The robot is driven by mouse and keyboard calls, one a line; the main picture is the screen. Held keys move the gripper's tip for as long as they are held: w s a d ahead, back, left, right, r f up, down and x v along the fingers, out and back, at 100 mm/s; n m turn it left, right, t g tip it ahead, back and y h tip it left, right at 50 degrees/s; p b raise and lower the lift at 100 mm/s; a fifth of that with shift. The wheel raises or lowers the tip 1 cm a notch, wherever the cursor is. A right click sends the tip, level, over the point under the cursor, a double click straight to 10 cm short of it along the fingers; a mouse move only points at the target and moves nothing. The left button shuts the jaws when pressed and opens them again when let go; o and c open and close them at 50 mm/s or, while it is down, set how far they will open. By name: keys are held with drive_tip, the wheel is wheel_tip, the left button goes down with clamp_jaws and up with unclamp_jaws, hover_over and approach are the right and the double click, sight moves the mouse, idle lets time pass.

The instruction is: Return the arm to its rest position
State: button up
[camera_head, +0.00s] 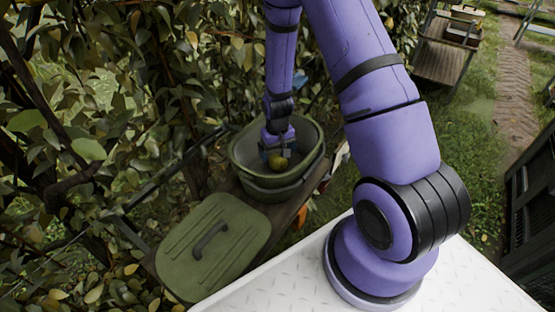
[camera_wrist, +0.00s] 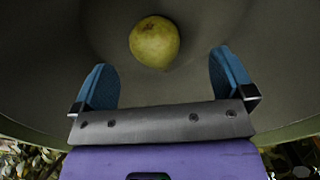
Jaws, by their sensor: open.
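My purple arm reaches down into a green round tub (camera_head: 248,150) in the head view. My gripper (camera_head: 276,152) is at its end, inside or just above the tub's opening. A yellow-green pear (camera_head: 278,162) shows just below the gripper. In the wrist view my gripper (camera_wrist: 165,82) is open, its two blue fingers wide apart and nothing between them. The pear (camera_wrist: 154,42) lies on the tub's grey-green inside (camera_wrist: 60,45), beyond the fingertips and apart from them.
A green lid (camera_head: 180,243) with a dark handle lies left of the tub on a wooden plank. Dense leafy branches (camera_head: 90,60) fill the left and back. A wooden cart (camera_head: 440,62) stands at the back right. Grass (camera_head: 468,120) lies open to the right. Dark crates (camera_head: 530,200) stand at the right edge.

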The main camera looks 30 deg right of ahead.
drive_tip(key=shift+r, duration=1.65)
drive_tip(key=shift+r, duration=0.1)
drive_tip(key=s+a+r+t, duration=0.1)
drive_tip(key=s+a+r, duration=0.1)
drive_tip(key=r, duration=1)
drive_tip(key=s+a+r+t, duration=0.1)
drive_tip(key=s+a+r, duration=0.1)
drive_tip(key=r, duration=1.1)
drive_tip(key=s+a+r+n+t, duration=0.1)
drive_tip(key=s+a+r+t, duration=0.1)
drive_tip(key=s+r, duration=1.4)
drive_tip(key=s+t, duration=0.1)
drive_tip(key=s, duration=0.3)
drive_tip(key=shift+s+a+r+n, duration=0.25)
drive_tip(key=shift+a+r+n, duration=0.05)
drive_tip(key=shift+a+r, duration=0.1)
